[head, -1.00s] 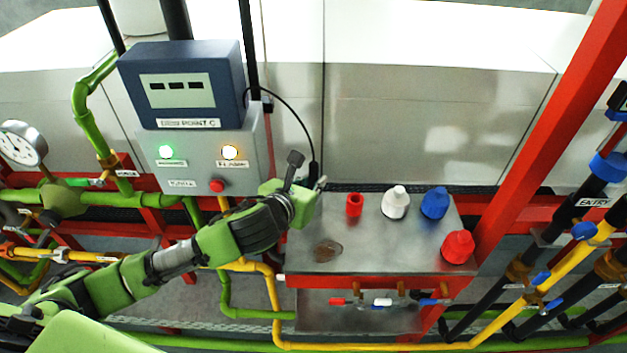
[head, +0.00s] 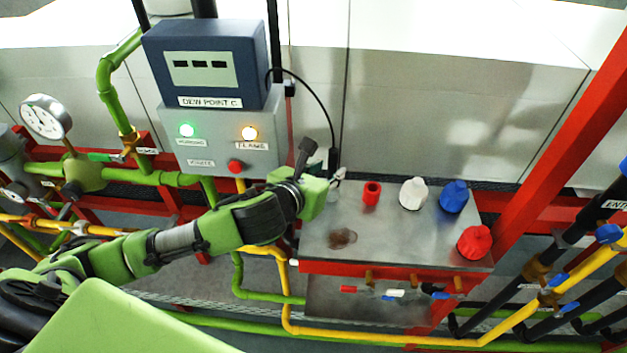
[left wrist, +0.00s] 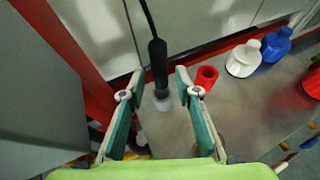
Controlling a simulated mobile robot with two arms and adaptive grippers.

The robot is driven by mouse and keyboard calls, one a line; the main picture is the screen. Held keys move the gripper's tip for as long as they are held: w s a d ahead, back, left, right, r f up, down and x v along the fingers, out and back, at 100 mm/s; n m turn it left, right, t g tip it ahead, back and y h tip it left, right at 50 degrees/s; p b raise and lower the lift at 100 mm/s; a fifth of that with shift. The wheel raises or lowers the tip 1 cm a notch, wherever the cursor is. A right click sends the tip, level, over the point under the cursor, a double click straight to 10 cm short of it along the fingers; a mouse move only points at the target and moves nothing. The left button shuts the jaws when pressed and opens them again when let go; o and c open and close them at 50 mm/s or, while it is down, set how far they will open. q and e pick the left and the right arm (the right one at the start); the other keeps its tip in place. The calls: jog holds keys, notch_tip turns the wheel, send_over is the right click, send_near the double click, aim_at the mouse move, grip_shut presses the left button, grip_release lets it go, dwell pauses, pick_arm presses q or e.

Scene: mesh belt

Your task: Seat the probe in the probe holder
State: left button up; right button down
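The probe (left wrist: 158,64) is a black cylinder with a cable rising from its top. In the left wrist view it stands roughly upright, its lower end at a pale grey cup (left wrist: 163,102) on the metal table; whether it is fully inside I cannot tell. In the head view the probe (head: 332,160) shows behind my left gripper (head: 340,176). My left gripper (left wrist: 154,84) is open, its fingers apart on either side of the probe's line; contact is not visible. A hollow red cup (left wrist: 207,76) stands just right; which cup is the probe holder is unclear. My right gripper is out of view.
White (head: 413,193), blue (head: 454,196) and red (head: 474,242) capped bottles stand on the metal table (head: 400,250). A brown stain (head: 343,238) marks its front left. A dew-point meter (head: 207,65) stands left, and a red beam (head: 565,130) rises right.

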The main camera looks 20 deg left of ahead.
pick_arm(q)
jog(key=d+p+v, duration=0.1)
jog(key=v, duration=0.8)
jog(key=shift+a+p, duration=0.35)
jog(key=shift+a, duration=0.15)
